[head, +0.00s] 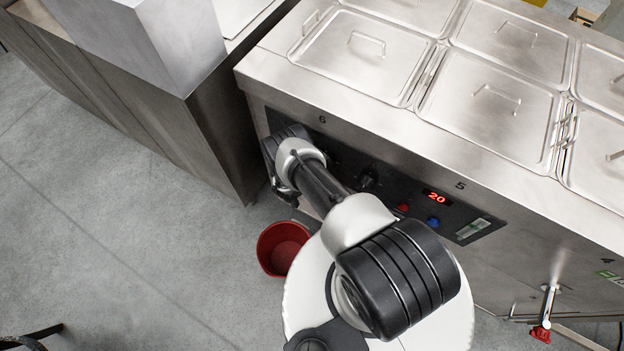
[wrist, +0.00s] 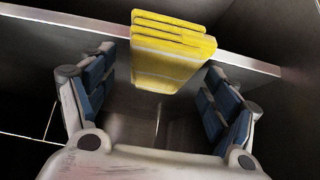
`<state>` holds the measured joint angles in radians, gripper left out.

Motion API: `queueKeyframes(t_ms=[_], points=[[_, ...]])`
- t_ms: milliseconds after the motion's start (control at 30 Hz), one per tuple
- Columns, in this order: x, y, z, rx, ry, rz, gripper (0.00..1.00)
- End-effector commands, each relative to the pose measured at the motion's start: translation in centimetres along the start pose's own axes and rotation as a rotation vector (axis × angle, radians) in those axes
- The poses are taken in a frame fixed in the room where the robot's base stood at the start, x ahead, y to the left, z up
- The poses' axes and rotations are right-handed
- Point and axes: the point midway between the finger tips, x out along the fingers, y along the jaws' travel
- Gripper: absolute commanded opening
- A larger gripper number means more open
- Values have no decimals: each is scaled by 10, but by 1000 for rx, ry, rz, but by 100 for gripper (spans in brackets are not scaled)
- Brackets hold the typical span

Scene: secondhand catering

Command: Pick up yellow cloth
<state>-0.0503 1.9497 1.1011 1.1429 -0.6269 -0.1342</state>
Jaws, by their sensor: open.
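The yellow cloth (wrist: 172,55) shows in the wrist view at the upper middle. It looks folded and hangs over a pale horizontal rail or ledge. My gripper (wrist: 158,85) is open, with one dark-padded finger at the left of the picture and one at the right. The cloth lies ahead, between the two fingers in the picture, and neither finger appears to touch it. In the head view the cloth is not visible, and my arm hides the gripper's fingertips near the steel counter's front.
A steel counter (head: 310,75) with several lidded pans stands at the right, with knobs and a red display on its front panel. A red bucket (head: 281,248) stands on the floor below. A dark cabinet (head: 215,125) is at the left. The floor at the lower left is mostly clear.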

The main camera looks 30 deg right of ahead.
Motion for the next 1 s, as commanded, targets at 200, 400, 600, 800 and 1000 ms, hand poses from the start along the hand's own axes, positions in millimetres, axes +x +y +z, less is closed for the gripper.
queueKeyframes(t_ms=[200,400,600,800,1000], points=[[0,-1,-1,0,0,-1,80],[0,-1,-1,0,0,-1,67],[0,-1,-1,0,0,-1,53],[0,-1,-1,0,0,-1,40],[0,-1,-1,1,0,-1,34]])
